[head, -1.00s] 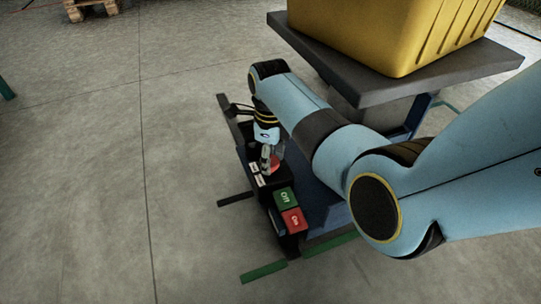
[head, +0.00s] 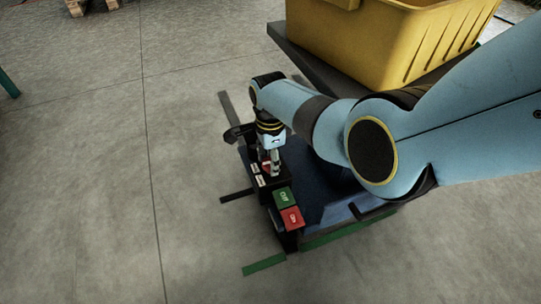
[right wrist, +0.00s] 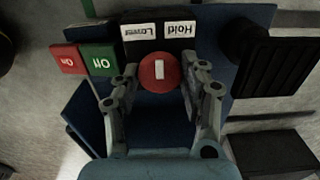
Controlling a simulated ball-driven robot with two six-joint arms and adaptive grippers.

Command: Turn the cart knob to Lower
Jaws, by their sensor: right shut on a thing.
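The red round knob (right wrist: 158,72) with a white bar sits on the cart's black control box, in the middle of the right wrist view. In the head view my right gripper (head: 270,163) points down at the box. My left gripper is not in view.
A green "Off" button (head: 282,198) and a red "On" button (head: 292,218) are beside the knob. The cart's grey deck (head: 306,60) carries a yellow crate (head: 350,45). Open concrete floor lies left of the cart.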

